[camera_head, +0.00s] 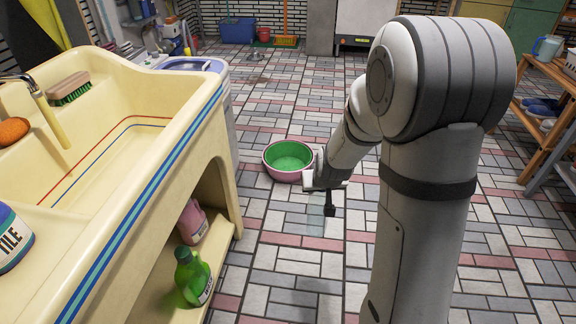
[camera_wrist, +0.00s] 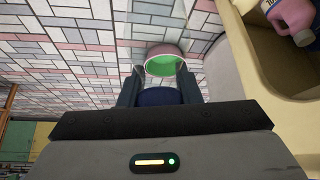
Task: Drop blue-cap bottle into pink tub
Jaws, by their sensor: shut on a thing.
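The pink tub (camera_head: 268,168), with a green inside, stands on the tiled floor; it also shows in the wrist view (camera_wrist: 164,49), beyond my fingertips. My gripper (camera_head: 325,203) is above the floor, to the right of and nearer than the tub in the head view. In the wrist view my gripper (camera_wrist: 158,92) is shut on the dark blue cap (camera_wrist: 158,98) of the blue-cap bottle. A faint clear shape (camera_head: 316,218) below the gripper in the head view looks like the bottle's see-through body. Its outline is hard to make out.
A cream sink unit (camera_head: 165,165) stands on the left, its lower shelf holding a green bottle (camera_head: 192,277) and a pink bottle (camera_head: 192,222). A wooden shelf rack (camera_head: 545,110) stands on the right. The floor (camera_head: 300,270) around the tub is mostly clear.

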